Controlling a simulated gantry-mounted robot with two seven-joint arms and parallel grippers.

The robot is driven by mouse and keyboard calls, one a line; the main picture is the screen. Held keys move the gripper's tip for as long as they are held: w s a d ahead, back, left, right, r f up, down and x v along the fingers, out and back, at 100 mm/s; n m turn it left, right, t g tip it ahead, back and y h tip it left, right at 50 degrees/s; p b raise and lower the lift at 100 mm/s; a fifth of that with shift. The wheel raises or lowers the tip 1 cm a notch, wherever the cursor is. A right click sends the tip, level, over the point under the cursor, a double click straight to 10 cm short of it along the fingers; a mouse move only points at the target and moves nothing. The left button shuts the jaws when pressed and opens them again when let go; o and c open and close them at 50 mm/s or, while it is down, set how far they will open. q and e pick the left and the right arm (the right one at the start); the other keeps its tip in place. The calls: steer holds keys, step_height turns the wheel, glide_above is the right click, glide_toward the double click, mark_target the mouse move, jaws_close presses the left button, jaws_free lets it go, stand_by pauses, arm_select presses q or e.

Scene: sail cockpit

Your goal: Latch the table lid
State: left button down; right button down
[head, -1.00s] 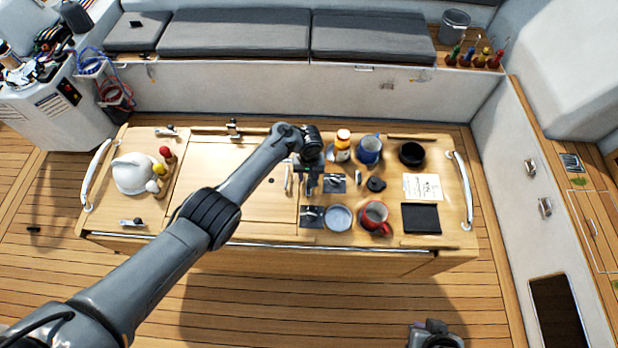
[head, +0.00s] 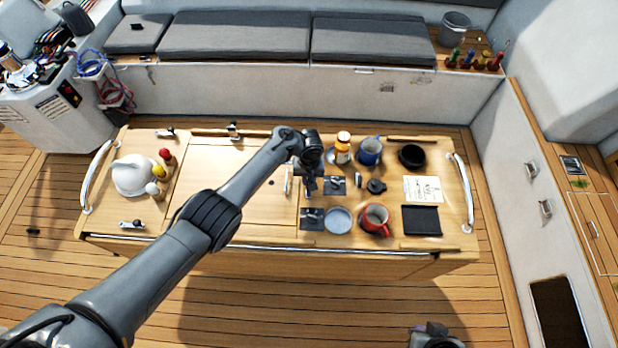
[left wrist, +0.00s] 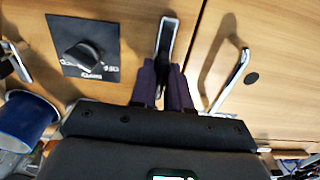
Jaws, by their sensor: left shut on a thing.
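The table lid (head: 225,205) is a wooden panel in the left half of the table top and looks flush with it. In the left wrist view its metal handle (left wrist: 226,72) and a dark round spot show to the right of the seam. A metal latch lever (left wrist: 167,36) is on the table side of the seam, with its near end between my fingers. My left gripper (left wrist: 164,84) is shut on this lever; it also shows in the head view (head: 309,184). The fingers and palm hide the lever's base. A dark part at the bottom edge may be my right arm.
Close to the gripper are dark plates with knobs, such as one in the wrist view (left wrist: 97,72), a blue mug (head: 369,151), a red mug (head: 375,218) and a bowl (head: 338,220). A white kettle (head: 132,174) stands left of the lid.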

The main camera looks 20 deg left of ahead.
arm_select(q)
steer(key=shift+m, duration=0.4)
steer(key=m, duration=0.2)
steer(key=shift+m+p, duration=0.3)
steer(key=shift+m, duration=0.1)
steer(key=m, duration=0.9)
steer(key=shift+m+b, duration=0.4)
steer(key=m+b, duration=0.1)
steer(key=m, duration=0.3)
steer(key=shift+m, duration=0.4)
steer(key=c, duration=1.1)
jaws_free()
